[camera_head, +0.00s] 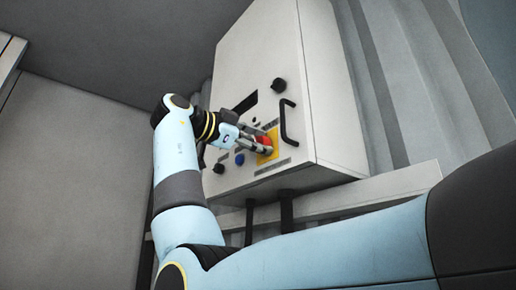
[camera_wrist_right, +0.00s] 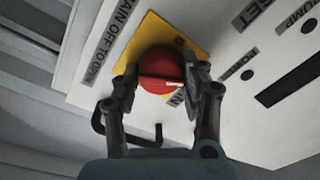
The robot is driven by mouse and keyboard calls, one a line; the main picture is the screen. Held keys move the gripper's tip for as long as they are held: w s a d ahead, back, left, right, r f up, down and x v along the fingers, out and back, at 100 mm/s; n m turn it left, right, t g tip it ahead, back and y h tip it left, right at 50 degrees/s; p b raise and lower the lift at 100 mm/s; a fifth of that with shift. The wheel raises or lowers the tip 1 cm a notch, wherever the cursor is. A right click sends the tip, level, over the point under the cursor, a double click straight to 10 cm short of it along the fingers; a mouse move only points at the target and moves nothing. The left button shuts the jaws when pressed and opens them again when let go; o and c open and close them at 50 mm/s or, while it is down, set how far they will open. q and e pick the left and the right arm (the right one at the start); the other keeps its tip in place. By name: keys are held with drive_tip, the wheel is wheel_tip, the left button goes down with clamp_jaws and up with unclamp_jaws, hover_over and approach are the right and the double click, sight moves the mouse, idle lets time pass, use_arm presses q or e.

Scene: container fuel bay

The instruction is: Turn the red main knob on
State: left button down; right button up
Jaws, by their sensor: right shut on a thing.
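The red main knob (camera_head: 264,142) sits on a yellow plate (camera_head: 272,153) on the front of the grey control box (camera_head: 255,60). My right gripper (camera_head: 262,143) is at the knob. In the right wrist view the red knob (camera_wrist_right: 160,72) lies between the two fingers of my right gripper (camera_wrist_right: 163,85), which are shut on it. A white mark shows on the knob's face, and a "0" is on the yellow plate (camera_wrist_right: 150,30) near its upper right. Part of the lettering on the plate is hidden by the right finger. My left gripper is not in view.
A black handle (camera_head: 287,122) is beside the knob on the box front. A black knob (camera_head: 278,85) is above it, and a blue button (camera_head: 239,159) and another black knob (camera_head: 219,168) are to the left. A grey rail (camera_head: 350,195) runs below the box.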

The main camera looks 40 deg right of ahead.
drive_tip(key=m+b, duration=0.1)
drive_tip(key=m, duration=0.4)
drive_tip(key=shift+r+m, duration=0.1)
drive_tip(key=shift+m, duration=0.3)
idle(0.4)
drive_tip(key=o, duration=1.2)
drive_tip(key=a, duration=0.4)
drive_tip(key=w+a, duration=0.1)
drive_tip(key=a, duration=0.7)
drive_tip(key=shift+w+f, duration=0.25)
drive_tip(key=shift+f, duration=0.1)
